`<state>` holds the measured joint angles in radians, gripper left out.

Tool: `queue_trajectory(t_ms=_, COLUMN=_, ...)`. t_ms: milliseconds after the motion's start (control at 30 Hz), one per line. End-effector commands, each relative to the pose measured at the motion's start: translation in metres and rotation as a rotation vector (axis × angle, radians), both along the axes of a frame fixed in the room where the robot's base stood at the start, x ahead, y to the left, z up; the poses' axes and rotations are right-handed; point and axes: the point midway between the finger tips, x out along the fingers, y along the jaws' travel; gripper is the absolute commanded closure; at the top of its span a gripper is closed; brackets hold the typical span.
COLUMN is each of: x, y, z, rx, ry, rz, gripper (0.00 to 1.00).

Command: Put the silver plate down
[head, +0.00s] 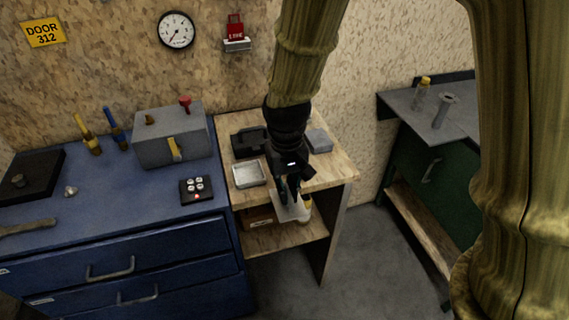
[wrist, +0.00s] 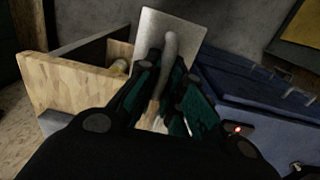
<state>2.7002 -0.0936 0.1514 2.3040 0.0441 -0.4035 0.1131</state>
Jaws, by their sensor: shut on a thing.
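The silver plate (head: 284,211) is a flat pale sheet held below my gripper (head: 291,195), in front of the wooden stand. In the wrist view the plate (wrist: 192,30) reaches out past the fingers, with a grey rounded handle on its face. My gripper (wrist: 168,82) is shut on this handle, and the fingers hide part of the plate. The plate appears to hang in the air, apart from the stand's top.
The wooden stand (head: 334,176) bears a shallow metal tray (head: 249,174), a black case (head: 248,141) and a grey block (head: 319,141). A yellowish cylinder (head: 305,208) is on its lower shelf. A blue workbench (head: 120,215) is left; a green cabinet (head: 432,165) is right.

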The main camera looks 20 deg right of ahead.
Motion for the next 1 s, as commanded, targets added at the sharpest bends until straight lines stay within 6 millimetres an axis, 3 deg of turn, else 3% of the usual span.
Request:
queue_trajectory(t_ms=133, x=-0.003, y=0.003, z=0.006, rx=-0.003, ry=0.001, rz=0.007, gripper=1.00)
queue_trajectory(t_ms=267, x=0.010, y=0.002, z=0.007, rx=-0.002, ry=0.001, rz=0.011, gripper=1.00)
queue_trajectory(t_ms=800, x=0.113, y=-0.033, z=-0.003, rx=-0.002, ry=0.002, rz=0.012, gripper=1.00)
queue_trajectory(t_ms=1000, x=0.140, y=-0.042, z=-0.007, rx=-0.003, ry=0.002, rz=0.011, gripper=1.00)
